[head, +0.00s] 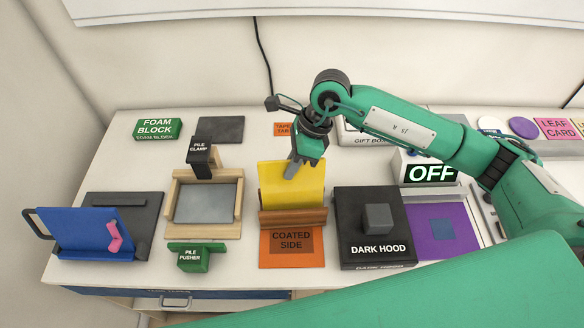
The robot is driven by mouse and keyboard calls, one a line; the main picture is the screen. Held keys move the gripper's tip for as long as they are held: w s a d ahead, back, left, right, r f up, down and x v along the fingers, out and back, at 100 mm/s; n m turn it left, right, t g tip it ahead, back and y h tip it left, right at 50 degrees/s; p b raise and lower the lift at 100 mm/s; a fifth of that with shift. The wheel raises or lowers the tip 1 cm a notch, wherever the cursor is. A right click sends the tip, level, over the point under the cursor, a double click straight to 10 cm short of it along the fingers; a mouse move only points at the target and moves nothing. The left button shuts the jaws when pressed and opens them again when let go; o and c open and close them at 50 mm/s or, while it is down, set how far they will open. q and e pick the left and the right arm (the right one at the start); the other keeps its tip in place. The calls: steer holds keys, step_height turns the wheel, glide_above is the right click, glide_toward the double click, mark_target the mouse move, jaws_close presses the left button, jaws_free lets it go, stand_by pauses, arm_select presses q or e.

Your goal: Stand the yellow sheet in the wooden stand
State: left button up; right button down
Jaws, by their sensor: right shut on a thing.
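The yellow sheet (292,190) is upright at the middle of the table, its upper edge leaning slightly. The wooden stand (293,217), a reddish-brown bar, is at the sheet's lower edge and hides it, so I cannot tell whether the edge sits in the slot. My right gripper (292,168) comes down from above and is shut on the yellow sheet near its top edge. My left gripper is not in view.
An orange card marked COATED SIDE (292,248) lies in front of the stand. The dark hood (374,228) stands close on the right, a wooden frame (231,222) on the left. A green pile pusher (192,257) and blue holder (85,231) are farther left.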

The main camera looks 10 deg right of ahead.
steer(key=shift+w+d, duration=0.1)
steer(key=shift+w, duration=0.25)
steer(key=shift+w+g, duration=0.1)
steer(key=shift+g, duration=0.2)
steer(key=shift+w+d+f+g+b, duration=0.15)
steer(key=shift+w+f+g, duration=0.1)
steer(key=shift+w, duration=0.2)
steer(key=shift+w+a+f+g+b, duration=0.15)
steer(key=shift+w+g, duration=0.1)
steer(key=shift+w, duration=0.2)
steer(key=shift+d, duration=0.1)
steer(key=shift+w, duration=0.1)
steer(key=shift+w+d+f+m+g+y+b, duration=0.15)
steer(key=shift+w+f+m+g+y+b, duration=0.2)
steer(key=shift+w+g+b, duration=0.45)
steer(key=c, duration=1.5)
jaws_free()
